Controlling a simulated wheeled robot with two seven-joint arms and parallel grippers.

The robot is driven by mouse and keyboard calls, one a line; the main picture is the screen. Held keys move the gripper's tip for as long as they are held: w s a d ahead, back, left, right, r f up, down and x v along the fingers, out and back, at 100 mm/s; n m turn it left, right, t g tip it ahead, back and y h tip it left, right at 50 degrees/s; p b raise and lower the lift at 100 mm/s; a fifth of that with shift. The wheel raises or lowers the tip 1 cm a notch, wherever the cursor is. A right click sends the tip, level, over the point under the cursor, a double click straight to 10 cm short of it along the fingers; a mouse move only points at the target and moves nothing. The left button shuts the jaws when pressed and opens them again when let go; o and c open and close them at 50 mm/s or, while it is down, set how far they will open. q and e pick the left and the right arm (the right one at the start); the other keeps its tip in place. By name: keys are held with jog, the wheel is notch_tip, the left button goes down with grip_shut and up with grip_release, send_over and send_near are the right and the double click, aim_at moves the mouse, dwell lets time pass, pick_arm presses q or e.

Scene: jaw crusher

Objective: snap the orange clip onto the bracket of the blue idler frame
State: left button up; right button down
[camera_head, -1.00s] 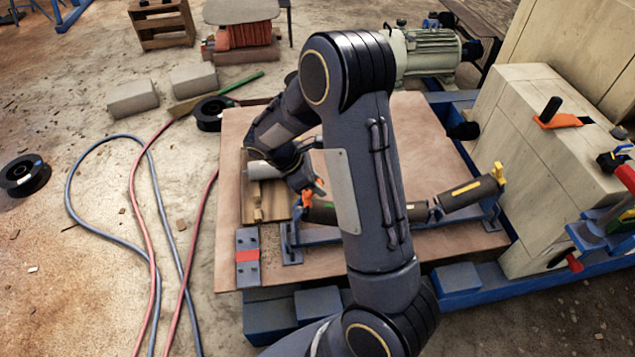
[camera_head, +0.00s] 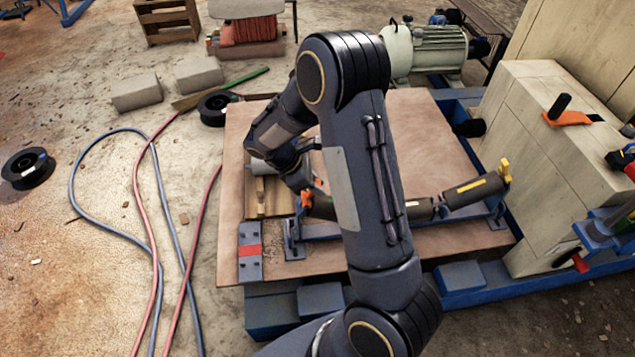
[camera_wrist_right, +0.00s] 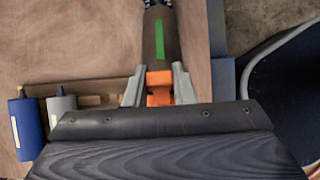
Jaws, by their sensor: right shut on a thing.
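My right gripper (camera_head: 306,192) is at the left end of the blue idler frame (camera_head: 330,233), partly hidden by my own arm. It is shut on the orange clip (camera_head: 307,199). In the right wrist view its two grey fingers (camera_wrist_right: 159,88) sit on either side of the orange clip (camera_wrist_right: 159,80). The clip is at the near end of a dark roller (camera_wrist_right: 160,45) with a green stripe. I cannot tell whether the clip touches the bracket, which is hidden. A yellow clip (camera_head: 504,170) stands at the frame's right end. My left gripper is out of view.
A wooden tray (camera_head: 268,207) lies left of the frame; a blue roller (camera_wrist_right: 26,125) and a grey roller (camera_wrist_right: 62,106) are beside the gripper. The board (camera_head: 425,130) is clear behind the frame.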

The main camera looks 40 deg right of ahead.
jog(key=shift+f, duration=0.15)
jog(key=c, duration=1.1)
grip_release()
jog(key=shift+c, duration=0.2)
jog(key=shift+a, duration=0.1)
jog(key=p+v, duration=0.2)
jog(key=v, duration=0.6)
jog(key=s+a+r+m+t+y, duration=0.45)
jog(key=s+r+m, duration=0.2)
jog(key=s, duration=0.35)
jog(key=s+a+r+m+t+y, duration=0.45)
jog(key=s+r+m, duration=0.2)
jog(key=s, duration=0.35)
notch_tip(320, 180, up, 21)
jog(key=p, duration=2.1)
jog(key=shift+s+r+m+p, duration=0.25)
jog(key=shift+s+m+p, duration=0.05)
jog(key=shift+m+p, duration=0.1)
